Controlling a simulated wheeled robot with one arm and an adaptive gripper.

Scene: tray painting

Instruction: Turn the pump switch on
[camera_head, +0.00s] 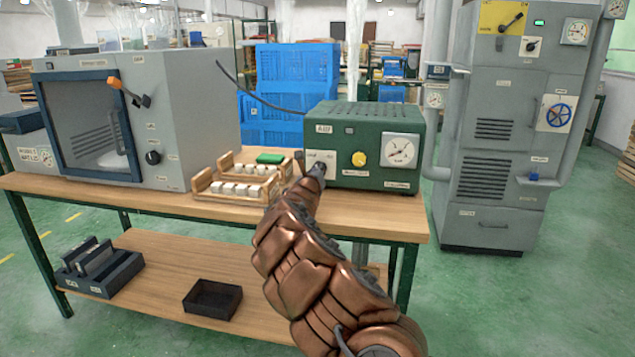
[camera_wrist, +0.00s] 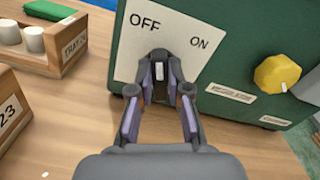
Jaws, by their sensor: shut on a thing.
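The pump unit is a green box (camera_head: 345,120) on the bench, with a yellow knob (camera_head: 358,158) and a round gauge (camera_head: 400,150) on its front. Its white switch plate (camera_wrist: 189,30) reads OFF on the left and ON on the right in the wrist view. My gripper (camera_head: 317,170) is at this plate. In the wrist view my gripper (camera_wrist: 160,68) is shut on the small pump switch (camera_wrist: 159,72), below and between the two words, nearer OFF. The fingers hide most of the switch, so its exact setting is hard to tell.
Wooden trays (camera_head: 235,192) with white pieces and a green block stand left of the pump. A grey chamber with a window (camera_head: 150,110) is farther left. A tall grey cabinet (camera_head: 500,130) stands right of the bench. The bench front right is bare.

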